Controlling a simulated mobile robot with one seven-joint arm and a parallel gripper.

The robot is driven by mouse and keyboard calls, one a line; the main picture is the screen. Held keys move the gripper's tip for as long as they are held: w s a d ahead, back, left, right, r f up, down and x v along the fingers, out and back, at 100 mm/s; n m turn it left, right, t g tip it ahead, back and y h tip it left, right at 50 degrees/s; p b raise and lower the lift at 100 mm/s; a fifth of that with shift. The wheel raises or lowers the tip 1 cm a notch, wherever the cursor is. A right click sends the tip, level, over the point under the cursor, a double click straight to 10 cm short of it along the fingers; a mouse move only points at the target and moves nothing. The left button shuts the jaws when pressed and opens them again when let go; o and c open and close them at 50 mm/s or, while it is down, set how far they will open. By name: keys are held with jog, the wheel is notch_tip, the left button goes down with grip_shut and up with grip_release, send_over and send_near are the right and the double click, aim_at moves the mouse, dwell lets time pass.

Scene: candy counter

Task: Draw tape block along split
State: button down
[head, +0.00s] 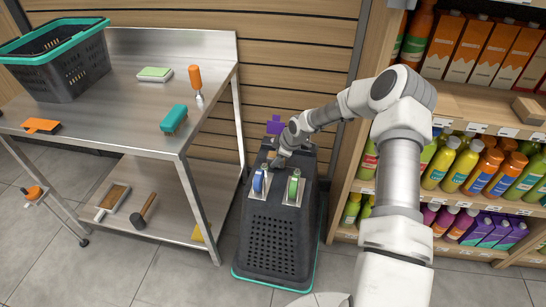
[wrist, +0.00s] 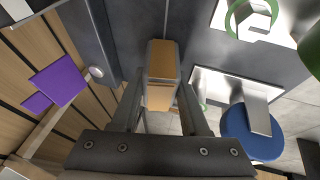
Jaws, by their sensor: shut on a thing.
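My gripper (head: 279,160) is low over the top of a dark upturned basket (head: 277,240). In the wrist view my gripper (wrist: 161,95) is shut on a tan block with grey sides (wrist: 160,62), held between the two fingers. In the head view the block is mostly hidden by my gripper. A thin pale line (wrist: 167,18) runs across the dark surface beyond the block; I cannot tell if it is the split. Whether the block touches the surface is unclear.
A blue tape roll (head: 258,182) and a green tape roll (head: 293,185) stand on metal plates close in front of my gripper. A purple piece (head: 274,125) is behind it. A steel table (head: 110,118) is left, stocked shelves (head: 470,94) right.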

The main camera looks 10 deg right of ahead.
aim_at(285, 163)
jog(key=shift+s+d, duration=0.15)
jog(key=shift+d, duration=0.2)
jog(key=shift+d, duration=0.15)
jog(key=shift+s+d+f+p, duration=0.1)
jog(key=shift+s+d+p, duration=0.1)
jog(key=shift+s+d, duration=0.3)
jog(key=shift+s+d+p, duration=0.15)
jog(key=shift+d+p, duration=0.05)
jog(key=shift+d, duration=0.5)
jog(key=shift+d, duration=0.15)
jog(key=shift+s+d+p, duration=0.2)
jog(key=shift+s+d, duration=0.15)
jog(key=shift+d, duration=0.3)
jog(key=shift+s+d+p, duration=0.2)
jog(key=shift+s+d, duration=0.1)
jog(key=shift+d, duration=0.3)
jog(key=shift+d, duration=0.15)
jog(key=shift+s+d, duration=0.15)
jog(key=shift+d, duration=0.1)
